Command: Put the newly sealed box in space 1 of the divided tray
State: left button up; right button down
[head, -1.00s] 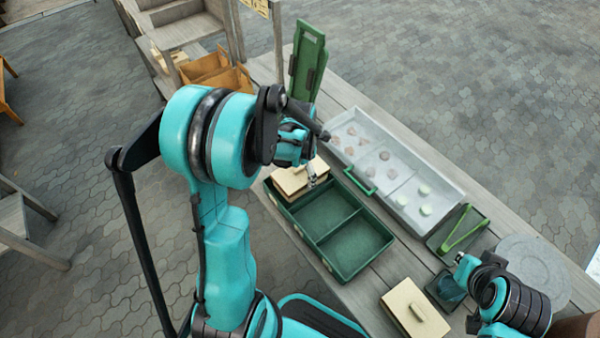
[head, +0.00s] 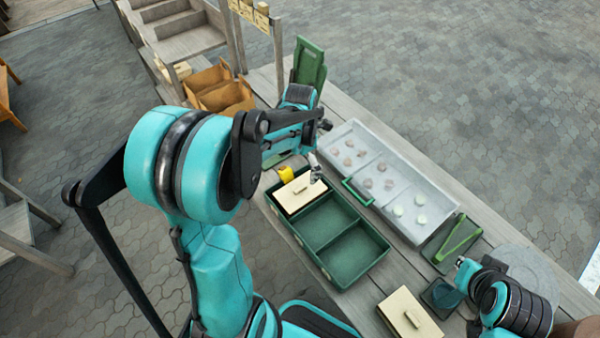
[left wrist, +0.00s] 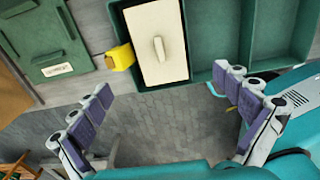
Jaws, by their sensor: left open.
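The green divided tray (head: 352,278) stands on the table with its bare compartments in the middle and at the near right end. A cream lidded box (head: 299,193) with a bar handle sits at the tray's far left end, in that compartment; it also shows in the left wrist view (left wrist: 155,42). Another cream box (head: 410,312) lies on the table at front right. I cannot tell which is newly sealed. My left gripper (head: 318,148) is open and empty beyond the first box; its spread fingers show apart from it in the left wrist view (left wrist: 170,108). My right gripper (head: 462,275) is by a small dark dish; its jaws are unclear.
A yellow block (head: 286,174) is beside the tray's far left end. A grey tray (head: 385,180) with several small pieces stands behind. A green upright board (head: 309,62), green tongs (head: 458,236) and a round grey disc (head: 525,272) are also on the table.

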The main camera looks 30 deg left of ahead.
pick_arm(q)
jog(key=s+d+r+m+t, duration=0.3)
jog(key=s+d+r+m, duration=0.2)
jog(key=m, duration=1)
jog(key=s+d+r+m+t, duration=0.4)
jog(key=s+d+r+m, duration=0.1)
jog(key=m, duration=1.1)
jog(key=shift+s+d+p, duration=0.3)
jog(key=shift+s, duration=0.2)
